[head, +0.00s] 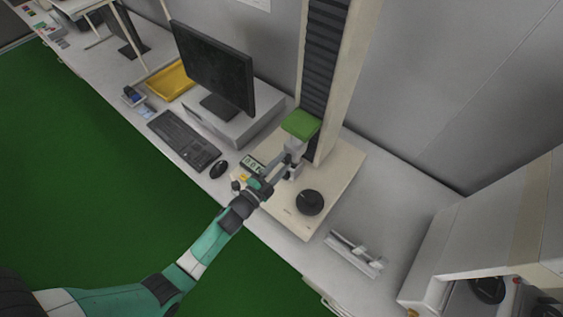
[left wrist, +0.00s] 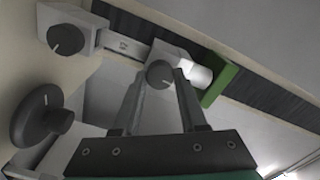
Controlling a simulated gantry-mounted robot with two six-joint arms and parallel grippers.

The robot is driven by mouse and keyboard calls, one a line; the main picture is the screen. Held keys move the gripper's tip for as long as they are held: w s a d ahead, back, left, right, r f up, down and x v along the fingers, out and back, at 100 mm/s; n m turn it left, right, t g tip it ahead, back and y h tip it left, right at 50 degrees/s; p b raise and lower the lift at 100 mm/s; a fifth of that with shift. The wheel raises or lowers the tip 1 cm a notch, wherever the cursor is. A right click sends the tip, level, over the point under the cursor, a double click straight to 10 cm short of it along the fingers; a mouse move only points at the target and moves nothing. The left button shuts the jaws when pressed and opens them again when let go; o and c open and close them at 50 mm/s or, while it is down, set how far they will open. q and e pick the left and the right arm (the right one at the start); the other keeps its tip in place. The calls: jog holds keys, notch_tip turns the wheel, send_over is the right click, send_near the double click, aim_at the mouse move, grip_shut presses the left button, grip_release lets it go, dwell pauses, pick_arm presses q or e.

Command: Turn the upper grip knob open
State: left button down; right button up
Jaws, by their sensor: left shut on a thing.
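The upper grip knob (left wrist: 159,74) is a dark round knob with a light pointer line, on the pale grip below the green block (left wrist: 220,84). In the left wrist view my left gripper (left wrist: 158,78) has its fingers on either side of the knob, shut on it. The pointer line slants toward the lower right of that view. In the head view my left gripper (head: 281,164) reaches in front of the test stand, and its fingers hide the knob. The green block (head: 301,124) sits above the upper grip. My right gripper is not in view.
A similar lower knob (left wrist: 69,38) and a large black dial (left wrist: 42,116) are nearby. In the head view the dial (head: 309,202) is on the beige base. A monitor (head: 214,68), keyboard (head: 184,139) and mouse (head: 219,168) stand left; a metal fixture (head: 354,254) lies right.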

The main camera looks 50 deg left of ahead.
pick_arm(q)
jog(key=shift+n, duration=0.6)
jog(key=shift+c, duration=2.2)
grip_release()
jog(key=shift+s, duration=0.1)
jog(key=s+d+p, duration=0.1)
jog(key=s+p, duration=0.1)
jog(key=s, duration=0.9)
jog(key=shift+s+d, duration=0.15)
jog(key=shift+d, duration=0.25)
